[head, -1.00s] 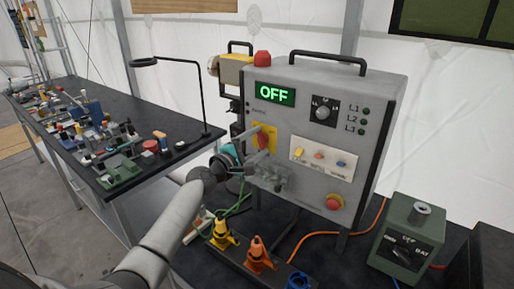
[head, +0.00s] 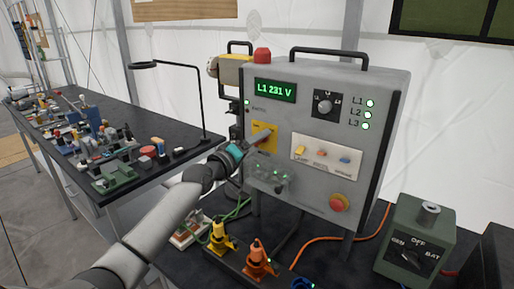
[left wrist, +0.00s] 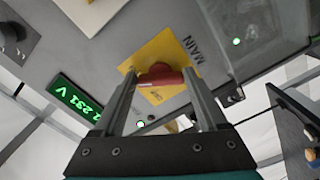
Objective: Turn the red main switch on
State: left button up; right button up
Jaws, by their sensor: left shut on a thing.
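The red main switch (left wrist: 160,74) sits on a yellow plate marked MAIN (left wrist: 157,50) in the left wrist view. My left gripper (left wrist: 161,82) is shut on the switch, one finger on each side of it. In the head view my left gripper (head: 266,137) reaches the yellow plate (head: 258,129) on the grey panel (head: 301,206) and mostly hides the switch. The green display (head: 276,91) reads L1 231 V. The lamps L1, L2 and L3 (head: 366,114) glow green. My right gripper is not in view.
A red round button (head: 339,202) is low on the panel, and a clear cover (head: 268,175) is below the switch. Yellow (head: 220,240) and orange (head: 259,260) connectors stand in front. A green selector box (head: 415,240) stands at right. A cluttered bench (head: 170,102) is at left.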

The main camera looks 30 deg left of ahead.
pick_arm(q)
jog(key=shift+f+m+b, duration=0.1)
jog(key=shift+m+b, duration=0.2)
jog(key=shift+m, duration=1)
jog(key=o, duration=1.3)
jog(key=shift+s, duration=0.15)
jog(key=s+a, duration=0.1)
jog(key=s, duration=1.4)
jog(key=shift+a, duration=0.15)
